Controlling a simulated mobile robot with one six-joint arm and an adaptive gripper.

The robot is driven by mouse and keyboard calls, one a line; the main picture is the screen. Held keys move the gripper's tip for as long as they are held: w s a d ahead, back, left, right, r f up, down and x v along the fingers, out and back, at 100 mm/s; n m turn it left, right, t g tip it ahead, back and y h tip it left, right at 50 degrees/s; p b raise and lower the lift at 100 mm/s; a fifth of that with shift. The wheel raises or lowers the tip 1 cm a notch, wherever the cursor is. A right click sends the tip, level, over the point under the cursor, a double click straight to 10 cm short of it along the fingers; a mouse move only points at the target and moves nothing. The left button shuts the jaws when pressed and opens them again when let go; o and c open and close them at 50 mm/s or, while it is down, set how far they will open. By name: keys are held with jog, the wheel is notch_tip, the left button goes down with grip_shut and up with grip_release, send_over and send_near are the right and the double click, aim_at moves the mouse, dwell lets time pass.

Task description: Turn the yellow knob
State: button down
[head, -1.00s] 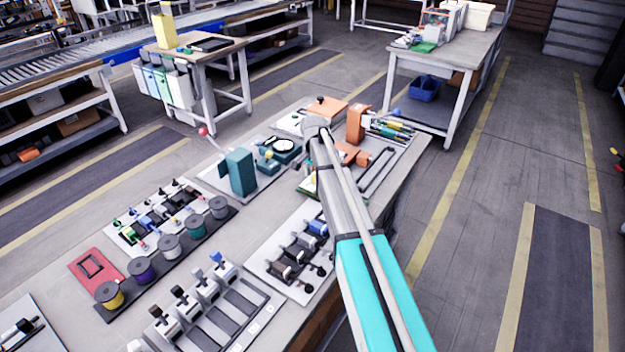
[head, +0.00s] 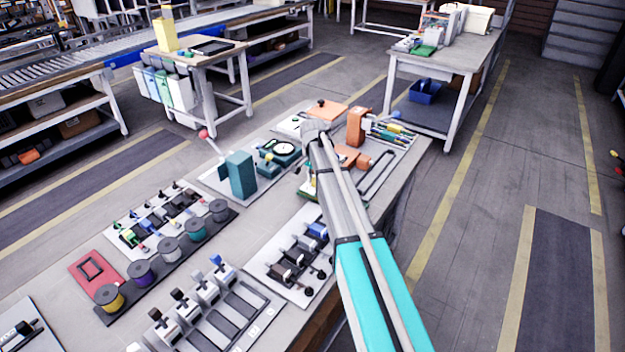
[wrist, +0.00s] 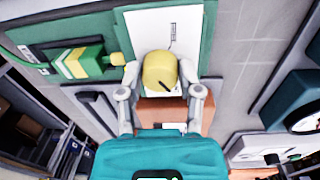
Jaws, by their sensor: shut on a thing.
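The yellow knob (wrist: 159,70) shows in the middle of the wrist view, with a short dark mark on its face. It sits in front of a white panel (wrist: 165,28) with a green border. My gripper (wrist: 160,74) has one grey finger on each side of the knob and is shut on it. The fingers hide the knob's sides. In the head view, my arm hides the knob and most of the gripper.
A green-and-yellow block (wrist: 75,60) with a yellow end lies close to the left finger. A brown-orange block (wrist: 160,112) is just below the knob in the wrist view. A teal box (head: 241,174) stands left of my arm on the crowded bench.

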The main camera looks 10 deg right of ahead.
jog(key=shift+w+n, duration=0.15)
jog(key=shift+n, duration=0.25)
jog(key=shift+d+n, duration=0.1)
jog(key=shift+n, duration=0.4)
jog(key=n, duration=1)
jog(key=shift+t, duration=0.3)
jog(key=n, duration=0.6)
jog(key=shift+n, duration=0.4)
jog(key=n, duration=0.5)
jog(key=shift+n, duration=0.3)
